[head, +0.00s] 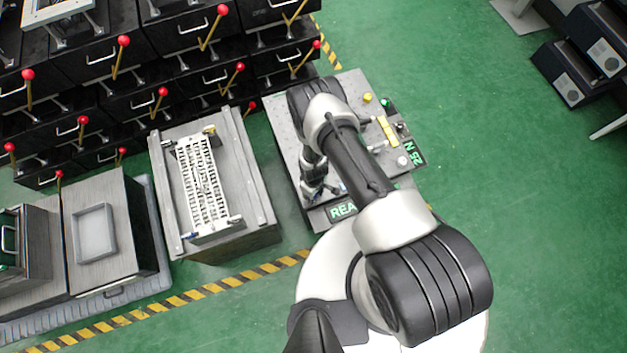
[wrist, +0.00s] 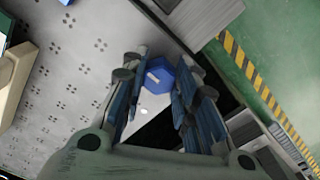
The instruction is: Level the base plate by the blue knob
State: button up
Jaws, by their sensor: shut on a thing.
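The blue knob (wrist: 158,75) shows in the wrist view between the two finger pads of my gripper (wrist: 157,80), and the gripper is shut on it. The base plate (wrist: 75,90) is a light grey plate with groups of small holes, to the left of the knob in the wrist view. In the head view the grey plate (head: 285,118) is partly covered by my arm. My gripper (head: 318,190) is at its near left corner there, and the knob is mostly hidden. I cannot tell the plate's tilt.
A green-lettered display (head: 342,210) at the plate's near edge is partly hidden. Another display (head: 412,151) and a yellow bar (head: 388,130) are on the right. A stand with a white slotted frame (head: 200,185) stands left.

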jog(key=shift+m, duration=0.3)
jog(key=m+b, duration=0.1)
jog(key=m, duration=0.1)
jog(key=shift+f+m+b, duration=0.1)
jog(key=shift+m+b, duration=0.3)
jog(key=m+b, duration=0.2)
jog(key=m, duration=0.2)
jog(key=shift+a, duration=0.15)
jog(key=m+b, duration=0.1)
jog(key=m, duration=0.3)
jog(key=m+b, duration=0.1)
jog(key=m, duration=0.3)
jog(key=shift+a+m+b, duration=0.15)
jog(key=shift+m+b, duration=0.15)
jog(key=shift+b, duration=0.05)
jog(key=m+b, duration=0.1)
jog(key=m, duration=0.2)
jog(key=shift+m, duration=0.3)
jog(key=m+b, duration=0.1)
jog(key=m, duration=0.2)
jog(key=shift+m, duration=0.3)
jog(key=m+b, duration=0.1)
jog(key=m, duration=0.5)
jog(key=shift+w, duration=0.2)
jog(key=shift+m, duration=0.4)
